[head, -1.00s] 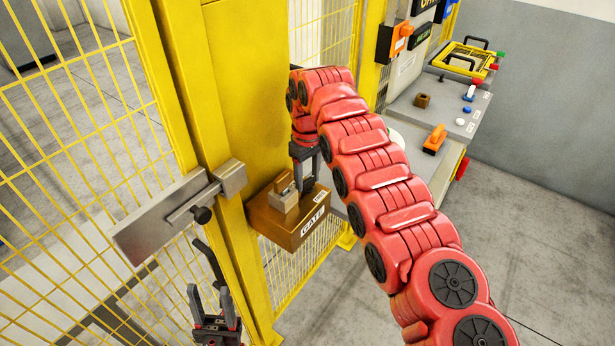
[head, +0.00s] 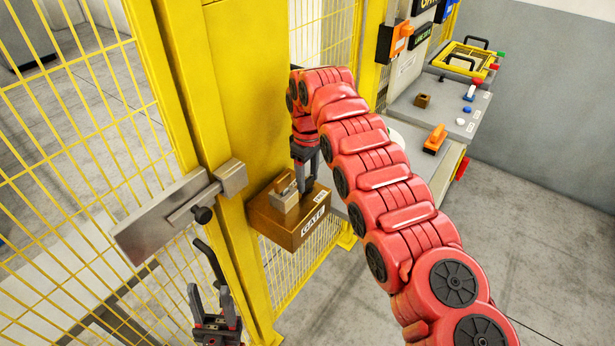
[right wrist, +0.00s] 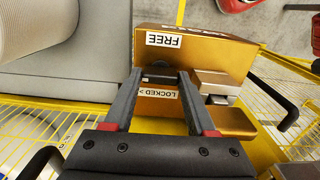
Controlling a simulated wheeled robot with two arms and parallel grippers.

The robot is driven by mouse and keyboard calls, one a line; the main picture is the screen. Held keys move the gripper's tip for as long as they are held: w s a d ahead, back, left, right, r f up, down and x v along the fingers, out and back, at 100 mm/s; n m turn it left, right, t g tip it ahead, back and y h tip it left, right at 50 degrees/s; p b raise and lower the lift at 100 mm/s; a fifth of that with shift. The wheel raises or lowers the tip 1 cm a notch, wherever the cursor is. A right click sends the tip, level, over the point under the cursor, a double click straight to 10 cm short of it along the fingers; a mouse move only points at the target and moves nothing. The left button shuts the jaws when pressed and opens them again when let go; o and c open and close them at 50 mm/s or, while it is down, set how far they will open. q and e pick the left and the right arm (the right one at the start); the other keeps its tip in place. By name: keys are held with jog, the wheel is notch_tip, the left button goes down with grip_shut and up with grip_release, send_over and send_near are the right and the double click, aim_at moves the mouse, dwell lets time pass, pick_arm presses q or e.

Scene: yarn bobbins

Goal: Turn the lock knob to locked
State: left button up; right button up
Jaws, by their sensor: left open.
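The lock box (head: 292,228) is a brown box with a GATE label on the yellow post, below and right of the latch. In the right wrist view its face (right wrist: 215,68) carries a FREE label (right wrist: 165,40) and a LOCKED label (right wrist: 158,94). A dark knob (right wrist: 158,77) sits between those labels. My right gripper (head: 306,186) points down at the box top. In the right wrist view its open fingers (right wrist: 160,74) stand on either side of the knob; I cannot tell whether they touch it. My left gripper (head: 208,290) is open and empty at the lower left, apart from the box.
A metal latch plate (head: 150,222) with a bolt crosses the post and yellow mesh gate (head: 75,130). A metal block (head: 285,194) sits on the box beside my right fingers. A grey console (head: 405,112) with buttons and an orange-handled switch (head: 435,138) stands behind my right arm.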

aim_at(307, 180)
jog(key=o, duration=0.4)
jog(key=shift+r, duration=0.45)
notch_tip(307, 180, up, 3)
jog(key=shift+s+f, duration=0.1)
jog(key=shift+f, duration=0.05)
notch_tip(307, 180, up, 14)
jog(key=p, duration=1.4)
jog(key=shift+f, duration=0.15)
